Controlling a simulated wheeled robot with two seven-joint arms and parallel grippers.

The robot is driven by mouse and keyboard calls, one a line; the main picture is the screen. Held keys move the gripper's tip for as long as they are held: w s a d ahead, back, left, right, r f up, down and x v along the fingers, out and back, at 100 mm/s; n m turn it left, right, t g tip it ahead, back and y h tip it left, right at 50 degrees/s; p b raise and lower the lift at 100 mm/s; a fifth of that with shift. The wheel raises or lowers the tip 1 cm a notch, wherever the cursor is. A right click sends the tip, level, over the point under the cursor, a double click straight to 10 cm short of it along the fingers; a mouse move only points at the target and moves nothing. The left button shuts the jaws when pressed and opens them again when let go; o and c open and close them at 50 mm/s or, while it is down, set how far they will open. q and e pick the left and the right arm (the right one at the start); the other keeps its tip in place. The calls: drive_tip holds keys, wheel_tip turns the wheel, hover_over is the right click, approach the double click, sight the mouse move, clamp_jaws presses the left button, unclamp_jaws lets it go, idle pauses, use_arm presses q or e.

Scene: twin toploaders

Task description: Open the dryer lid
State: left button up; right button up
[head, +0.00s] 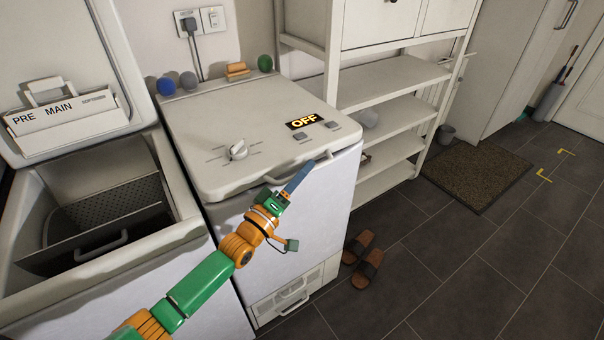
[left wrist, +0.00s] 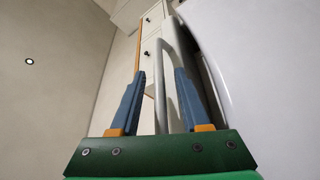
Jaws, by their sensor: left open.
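The dryer (head: 245,250) is the white toploader on the right, and its lid (head: 255,105) is shut. The lid has a dial (head: 238,150) and a display (head: 304,121) reading OFF. A pale bar handle (head: 325,158) runs along the lid's front edge, partly hidden by my gripper. My left gripper (head: 300,175) is at this handle, its blue fingers pointing at the lid's front edge. In the left wrist view the fingers (left wrist: 160,75) are apart, with the handle bar (left wrist: 162,60) showing between them; I cannot tell whether they touch it. My right gripper is not in view.
The washer (head: 180,200) on the left stands open, its raised lid holding a detergent drawer (head: 70,125). Several balls and a brush (head: 237,70) sit on the ledge behind the dryer lid. A shelf unit (head: 390,85) stands right; slippers (head: 364,258) lie on the floor.

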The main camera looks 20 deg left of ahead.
use_arm(q)
clamp_jaws()
idle(1.4)
